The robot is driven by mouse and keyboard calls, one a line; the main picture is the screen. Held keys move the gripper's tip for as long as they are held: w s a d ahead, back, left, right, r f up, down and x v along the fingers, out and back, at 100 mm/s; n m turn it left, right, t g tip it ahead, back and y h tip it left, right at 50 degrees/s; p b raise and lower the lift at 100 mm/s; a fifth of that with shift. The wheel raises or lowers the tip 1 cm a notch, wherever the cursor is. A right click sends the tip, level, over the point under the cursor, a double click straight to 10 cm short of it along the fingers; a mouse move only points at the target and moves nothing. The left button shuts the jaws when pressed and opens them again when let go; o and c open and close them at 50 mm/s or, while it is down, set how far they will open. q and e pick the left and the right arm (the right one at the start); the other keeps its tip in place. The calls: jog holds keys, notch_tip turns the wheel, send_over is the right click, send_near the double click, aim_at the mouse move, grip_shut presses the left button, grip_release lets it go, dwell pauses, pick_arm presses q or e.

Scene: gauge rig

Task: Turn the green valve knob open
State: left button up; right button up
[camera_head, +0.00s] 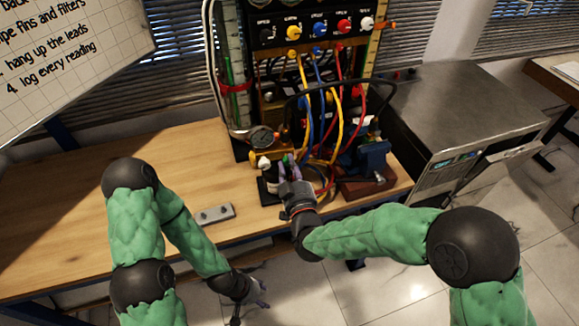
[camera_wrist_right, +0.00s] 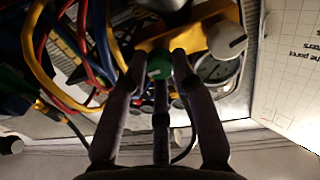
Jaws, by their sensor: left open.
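The green valve knob (camera_wrist_right: 159,69) shows in the right wrist view between the fingertips of my right gripper (camera_wrist_right: 159,60). The fingertips close in against its two sides, and a middle finger lies below it. In the head view my right gripper (camera_head: 286,170) is at the front of the gauge rig, and its fingers hide most of the knob. My left gripper (camera_head: 252,299) is open and empty, low in front of the table edge, away from the rig.
A pressure gauge (camera_head: 262,138) and yellow block sit beside the knob. A white-grey knob (camera_wrist_right: 227,40) is close by. Coloured cables (camera_head: 340,110) loop behind; a blue vise (camera_head: 373,157) stands right. A grey bar (camera_head: 214,214) lies on the table (camera_head: 60,215), otherwise clear at left.

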grip_shut()
jog(key=n, duration=0.3)
jog(key=shift+n, duration=0.3)
jog(key=n, duration=0.5)
jog(key=n+p, duration=0.1)
jog(key=n, duration=0.4)
jog(key=shift+r, duration=0.1)
jog(key=shift+n+p, duration=0.35)
jog(key=shift+n, duration=1.85)
